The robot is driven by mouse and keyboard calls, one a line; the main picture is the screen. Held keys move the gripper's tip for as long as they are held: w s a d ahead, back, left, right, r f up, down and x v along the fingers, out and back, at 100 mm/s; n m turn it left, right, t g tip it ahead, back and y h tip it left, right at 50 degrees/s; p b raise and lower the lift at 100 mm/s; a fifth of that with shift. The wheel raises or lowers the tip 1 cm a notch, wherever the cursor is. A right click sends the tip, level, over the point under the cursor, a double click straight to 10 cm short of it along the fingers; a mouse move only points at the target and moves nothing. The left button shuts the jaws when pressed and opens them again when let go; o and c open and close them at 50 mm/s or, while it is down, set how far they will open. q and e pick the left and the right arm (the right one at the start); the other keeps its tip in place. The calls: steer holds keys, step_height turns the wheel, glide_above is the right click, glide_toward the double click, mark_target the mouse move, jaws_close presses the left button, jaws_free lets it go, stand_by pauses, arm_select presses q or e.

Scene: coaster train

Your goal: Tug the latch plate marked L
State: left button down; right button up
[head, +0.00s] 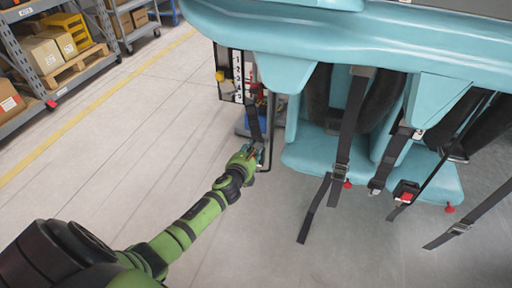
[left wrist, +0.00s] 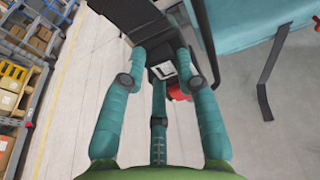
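A dark latch plate with a small white label (left wrist: 163,70) sits between the fingers of my left gripper in the left wrist view; the letter on it is too small to read. The fingers bend inward and press on it from both sides, so the gripper (left wrist: 161,58) looks shut on the plate. A black strap (left wrist: 128,14) runs from the plate toward the top. In the head view my left gripper (head: 258,152) is at the lower end of the black strap (head: 254,122), left of the teal seats. The plate is mostly hidden there. My right gripper is not in view.
Teal seats (head: 310,153) with hanging black belts (head: 345,150) and red buckle parts stand to the right. A dark bent bar (head: 270,130) is close beside the gripper. Shelves with boxes (head: 40,52) stand far left. The floor between is clear.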

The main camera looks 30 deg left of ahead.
arm_select(q)
steer(key=shift+d+r, duration=0.1)
steer(key=shift+d, duration=0.1)
steer(key=shift+w, duration=0.1)
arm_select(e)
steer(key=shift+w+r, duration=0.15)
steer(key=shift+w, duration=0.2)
arm_select(q)
steer(key=shift+r, duration=0.2)
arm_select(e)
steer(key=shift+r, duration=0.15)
arm_select(q)
steer(key=shift+d, duration=0.1)
steer(key=c, duration=0.9)
jaws_free()
steer(key=shift+r, duration=0.1)
steer(key=shift+o, duration=0.2)
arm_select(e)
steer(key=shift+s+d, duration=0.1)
